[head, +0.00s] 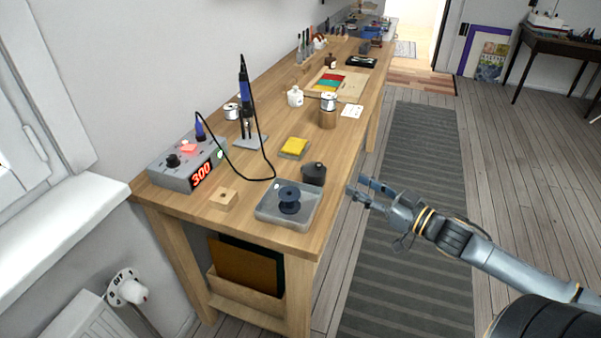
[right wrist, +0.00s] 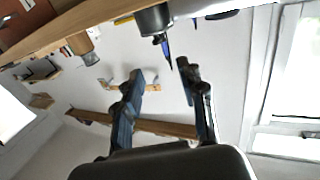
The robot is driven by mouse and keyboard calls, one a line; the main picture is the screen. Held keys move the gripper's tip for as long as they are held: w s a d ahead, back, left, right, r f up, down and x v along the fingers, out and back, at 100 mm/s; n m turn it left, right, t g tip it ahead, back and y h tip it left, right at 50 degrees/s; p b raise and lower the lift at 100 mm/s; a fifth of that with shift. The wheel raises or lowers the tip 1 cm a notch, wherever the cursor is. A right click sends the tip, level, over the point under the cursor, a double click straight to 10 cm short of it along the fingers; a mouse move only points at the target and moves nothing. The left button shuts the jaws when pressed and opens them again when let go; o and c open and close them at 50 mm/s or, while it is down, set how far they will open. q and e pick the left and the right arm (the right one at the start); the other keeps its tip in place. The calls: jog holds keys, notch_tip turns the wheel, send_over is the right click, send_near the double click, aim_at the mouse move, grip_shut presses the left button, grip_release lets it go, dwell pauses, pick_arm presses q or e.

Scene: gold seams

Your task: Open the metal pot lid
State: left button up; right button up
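The metal pot (head: 313,178) is small, dark grey and round, and stands near the right edge of the workbench in the head view. Its dark lid (head: 314,166) with a small knob appears to sit on top. A dark round thing that looks like the pot (right wrist: 155,20) shows at the top of the right wrist view, beyond the fingertips. My right gripper (head: 357,187) is just off the bench edge, to the right of the pot and apart from it. Its fingers (right wrist: 160,70) are spread with nothing between them. My left gripper is not in view.
A grey tray (head: 270,218) holding a dark spool (head: 289,199) stands in front of the pot. A yellow sponge (head: 294,147) is behind it. A soldering station (head: 180,165) and iron stand (head: 246,140) are to the left. The floor mat (head: 415,140) beside the bench is clear.

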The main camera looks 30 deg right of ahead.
aim_at(319, 163)
jog(key=x, duration=1.3)
jog(key=shift+w+d+f+b, duration=0.1)
jog(key=shift+w+b, duration=0.2)
jog(key=shift+c, duration=0.4)
grip_shut()
